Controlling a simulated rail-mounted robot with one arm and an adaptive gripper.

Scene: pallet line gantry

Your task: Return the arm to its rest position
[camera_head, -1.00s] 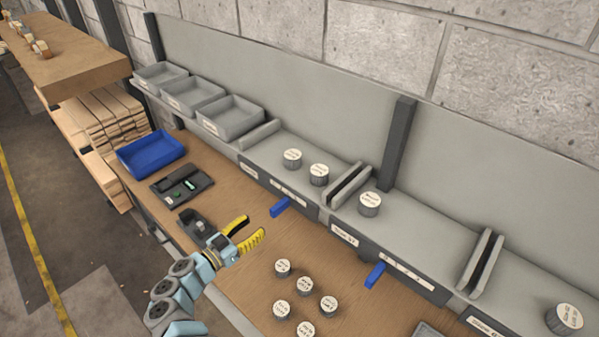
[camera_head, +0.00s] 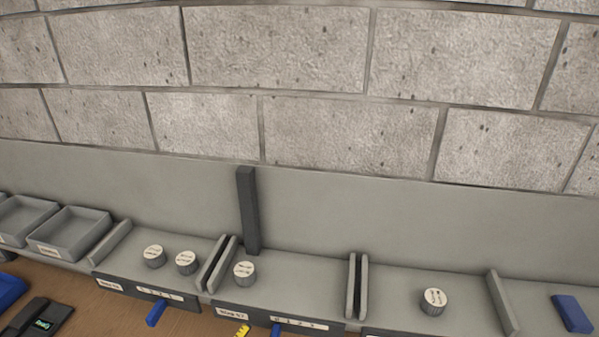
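Only a yellow finger tip of my gripper (camera_head: 242,331) shows at the bottom edge of the head view, in front of the shelf's label strip. The rest of my gripper and my arm are below the picture. Whether the fingers are open or shut is hidden. Nothing held can be seen.
A grey shelf (camera_head: 305,290) with dividers runs along the block wall. Several round labelled pieces stand in its bays, such as one at the right (camera_head: 433,301). Grey trays (camera_head: 70,232) are at the left. A blue block (camera_head: 571,313) lies at the far right.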

